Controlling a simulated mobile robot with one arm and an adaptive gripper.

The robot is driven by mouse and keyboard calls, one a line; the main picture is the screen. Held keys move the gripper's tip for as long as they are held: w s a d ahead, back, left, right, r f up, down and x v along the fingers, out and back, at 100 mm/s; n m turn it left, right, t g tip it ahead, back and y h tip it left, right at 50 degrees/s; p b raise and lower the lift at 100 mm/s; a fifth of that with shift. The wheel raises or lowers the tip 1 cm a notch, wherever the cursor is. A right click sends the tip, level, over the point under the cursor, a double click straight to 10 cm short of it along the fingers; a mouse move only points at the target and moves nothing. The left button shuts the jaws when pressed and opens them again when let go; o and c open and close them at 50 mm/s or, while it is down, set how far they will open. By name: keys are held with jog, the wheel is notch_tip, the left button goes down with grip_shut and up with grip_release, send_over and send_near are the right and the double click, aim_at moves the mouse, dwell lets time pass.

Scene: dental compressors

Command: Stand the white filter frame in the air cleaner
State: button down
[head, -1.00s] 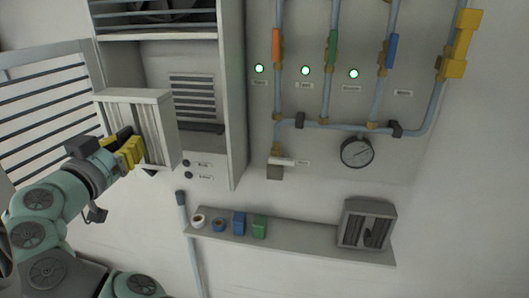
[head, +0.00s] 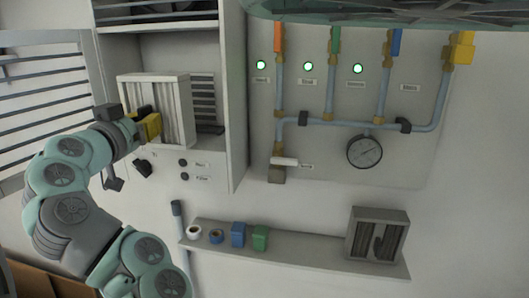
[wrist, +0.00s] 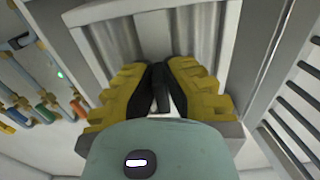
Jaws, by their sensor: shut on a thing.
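The white filter frame (head: 170,112), with grey pleats, is upright in my gripper (head: 152,126) at the left of the head view. My gripper's yellow fingers are shut on a black tab or grip of the frame, which also shows in the wrist view (wrist: 205,25). The air cleaner (head: 236,100) is the tall white cabinet with an open bay behind the frame. The frame overlaps the bay and hides part of its slatted back (head: 203,92). I cannot tell how far inside the bay the frame is. A dark bar (head: 210,129) lies low in the bay, right of the frame.
A grey framed filter with dark pleats (head: 378,236) stands on the wall shelf (head: 300,257), with rolls and small blue and green boxes to its left. Pipes and a gauge (head: 364,152) are on the wall at right. An open slatted door (head: 40,90) is at left.

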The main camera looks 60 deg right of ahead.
jog(key=p+x, duration=0.1)
jog(key=x, duration=0.3)
jog(key=shift+w+d+f+b, duration=0.2)
jog(key=shift+d+b, duration=0.15)
jog(key=shift+d, duration=0.05)
jog(key=shift+b+x, duration=0.85)
jog(key=shift+x, duration=1)
jog(key=shift+w, duration=0.1)
jog(key=shift+f+b, duration=0.55)
jog(key=shift+b, duration=0.4)
jog(key=shift+c, duration=2.3)
grip_release()
jog(key=shift+a, duration=0.1)
